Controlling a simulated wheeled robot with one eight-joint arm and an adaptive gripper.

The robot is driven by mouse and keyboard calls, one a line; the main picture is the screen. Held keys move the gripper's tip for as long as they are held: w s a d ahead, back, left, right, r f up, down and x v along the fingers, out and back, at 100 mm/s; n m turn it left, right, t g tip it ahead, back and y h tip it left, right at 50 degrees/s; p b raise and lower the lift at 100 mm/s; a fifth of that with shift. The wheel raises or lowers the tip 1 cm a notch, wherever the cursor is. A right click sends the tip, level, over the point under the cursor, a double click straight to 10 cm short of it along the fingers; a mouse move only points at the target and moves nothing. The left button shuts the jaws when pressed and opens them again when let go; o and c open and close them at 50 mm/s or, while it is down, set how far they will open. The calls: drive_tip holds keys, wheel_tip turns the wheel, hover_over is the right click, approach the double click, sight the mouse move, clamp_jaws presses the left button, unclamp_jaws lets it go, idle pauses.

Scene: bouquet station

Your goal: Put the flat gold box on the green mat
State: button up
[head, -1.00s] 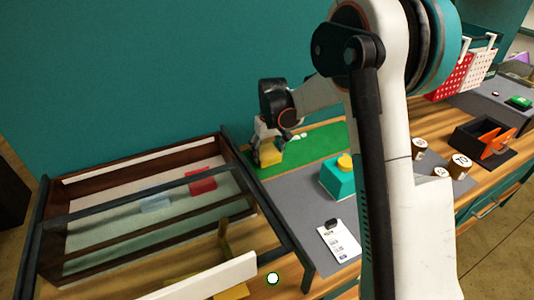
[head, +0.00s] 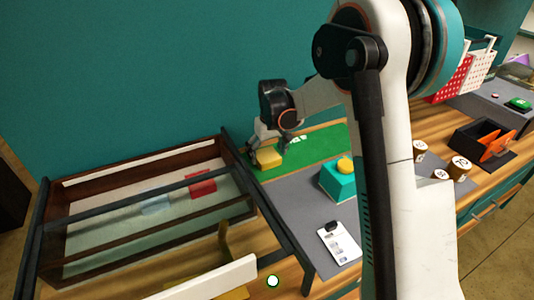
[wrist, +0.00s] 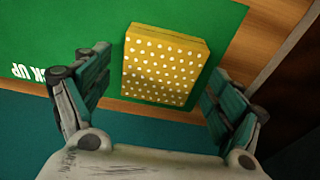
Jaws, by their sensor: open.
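The flat gold box (wrist: 162,66) has white dots and lies on the green mat (wrist: 70,40), close to the mat's edge, in the wrist view. The box also shows as a yellow block (head: 269,158) in the head view, at the near left end of the green mat (head: 320,145). My gripper (wrist: 160,95) is open, with one finger on each side of the box and gaps between the fingers and the box. In the head view my gripper (head: 268,140) is just above the box.
A glass-topped case (head: 150,215) with a red item (head: 202,187) inside stands left of the mat. A teal block with a yellow button (head: 340,178) and a clipboard (head: 340,243) are on the grey surface. A black holder (head: 478,138) is farther right.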

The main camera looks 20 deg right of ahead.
sight(270, 159)
drive_tip(key=s+r+t+p, duration=0.1)
drive_tip(key=s+r, duration=0.4)
drive_tip(key=r, duration=0.4)
drive_tip(key=s+r+p, duration=0.2)
drive_tip(key=s+r, duration=0.3)
drive_tip(key=r, duration=0.4)
drive_tip(key=s+m+t, duration=0.2)
drive_tip(key=s+t, duration=0.2)
drive_tip(key=s, duration=2)
drive_tip(key=shift+d+r, duration=0.15)
drive_tip(key=shift+r, duration=0.15)
drive_tip(key=shift+s, duration=0.1)
